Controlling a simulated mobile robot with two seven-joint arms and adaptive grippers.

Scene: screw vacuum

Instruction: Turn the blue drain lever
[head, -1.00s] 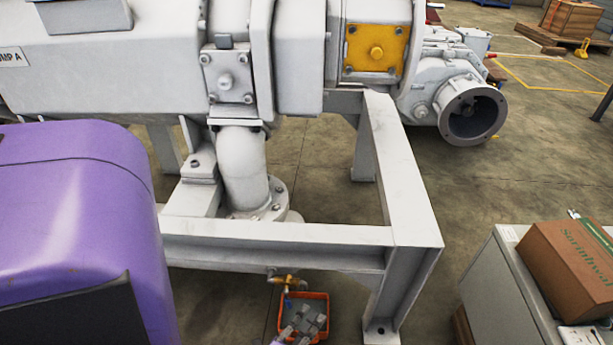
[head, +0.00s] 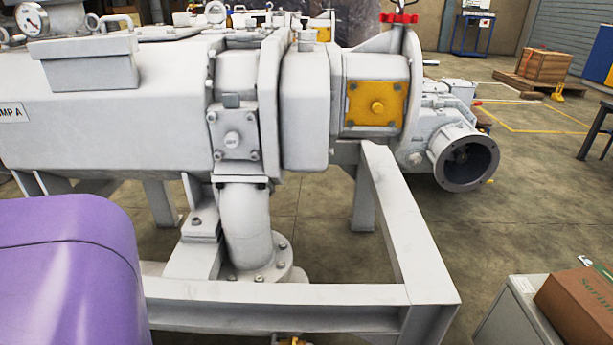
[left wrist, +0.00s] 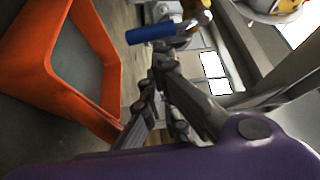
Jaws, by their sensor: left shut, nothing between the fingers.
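The blue drain lever (left wrist: 150,34) shows in the left wrist view, at the top middle, sticking out to the left from a brass valve (left wrist: 195,16). In the head view only a sliver of brass (head: 292,341) shows at the bottom edge, and the lever is out of frame. My left gripper (left wrist: 164,62) is shut and empty. Its fingertips appear just below the lever in the picture; I cannot tell if they touch it. My right gripper is in neither view.
The pump's grey frame beam (head: 270,293) crosses above the valve. A cabinet (head: 505,315) with a cardboard box (head: 580,310) stands at the right. Open floor (head: 475,235) lies between frame and cabinet.

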